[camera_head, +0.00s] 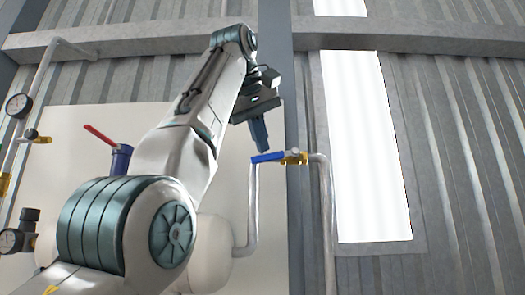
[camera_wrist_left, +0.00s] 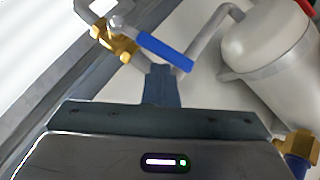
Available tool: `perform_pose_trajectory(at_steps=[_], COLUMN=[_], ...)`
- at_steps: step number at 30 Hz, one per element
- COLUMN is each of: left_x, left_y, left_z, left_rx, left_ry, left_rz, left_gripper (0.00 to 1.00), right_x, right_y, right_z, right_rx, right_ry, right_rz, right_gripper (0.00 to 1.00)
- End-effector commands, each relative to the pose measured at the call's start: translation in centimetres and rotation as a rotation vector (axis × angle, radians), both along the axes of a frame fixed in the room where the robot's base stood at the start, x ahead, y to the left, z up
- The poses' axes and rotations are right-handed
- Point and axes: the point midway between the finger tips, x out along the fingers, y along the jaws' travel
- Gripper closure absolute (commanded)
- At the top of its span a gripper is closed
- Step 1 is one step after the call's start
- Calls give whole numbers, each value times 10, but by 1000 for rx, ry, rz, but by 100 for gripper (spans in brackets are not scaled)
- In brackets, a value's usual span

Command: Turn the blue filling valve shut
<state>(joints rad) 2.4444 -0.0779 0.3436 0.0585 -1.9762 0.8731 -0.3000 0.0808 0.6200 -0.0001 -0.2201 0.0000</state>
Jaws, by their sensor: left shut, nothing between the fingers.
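The blue filling valve has a blue lever (camera_head: 267,157) on a brass body (camera_head: 296,158) in a grey pipe, right of the tank in the head view. The lever lies nearly level and points left from the body. My left gripper (camera_head: 262,146) is shut and empty, with its fingertips just above the lever's free end in that view. In the left wrist view the blue lever (camera_wrist_left: 164,52) runs from the brass body down to the right, and the shut fingers (camera_wrist_left: 162,72) are close to it. I cannot tell whether they touch. My right gripper is not in view.
A white tank (camera_head: 213,255) stands behind my arm and also shows in the left wrist view (camera_wrist_left: 265,45). A red lever (camera_head: 99,134) on a blue fitting and gauges (camera_head: 18,105) are at the left. A grey post (camera_head: 275,80) rises behind the gripper.

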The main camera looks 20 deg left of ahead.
Motion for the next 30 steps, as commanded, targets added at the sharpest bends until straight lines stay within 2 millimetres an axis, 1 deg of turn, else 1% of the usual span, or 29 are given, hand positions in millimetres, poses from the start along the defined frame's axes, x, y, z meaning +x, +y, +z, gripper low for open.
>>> perform_pose_trajectory(at_steps=[30], left_x=[1], left_y=[-1], left_z=[-14], left_rx=[0], left_ry=[3], left_rz=[0], left_gripper=[100], right_x=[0], right_y=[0], right_z=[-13], right_rx=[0], right_ry=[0], right_rz=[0], right_gripper=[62])
